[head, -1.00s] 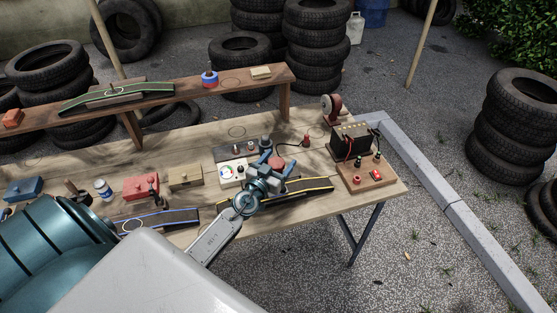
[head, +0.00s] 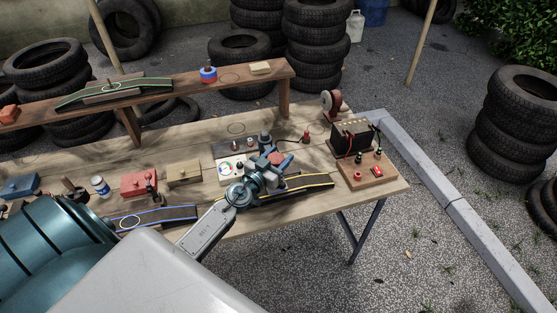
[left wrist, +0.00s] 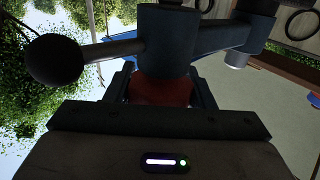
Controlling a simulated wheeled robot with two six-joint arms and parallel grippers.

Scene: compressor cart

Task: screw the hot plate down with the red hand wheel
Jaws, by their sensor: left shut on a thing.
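The red hand wheel (head: 277,157) shows as a red top between the jaws of my left gripper (head: 272,160), over the middle of the bench. In the left wrist view the red part (left wrist: 160,91) sits between the two dark fingers, partly hidden by a dark post with a cross arm and a ball knob (left wrist: 55,62). My left gripper is shut on the hand wheel. A white-topped unit (head: 229,170) stands just left of the gripper; I cannot tell whether it belongs to the hot plate. What lies under the wheel is hidden. My right gripper is not in view.
A black battery (head: 350,137) and a wooden board with terminals (head: 365,172) stand to the right. A tan box (head: 184,172) and a red box (head: 139,184) stand to the left. A raised shelf (head: 190,83) runs behind.

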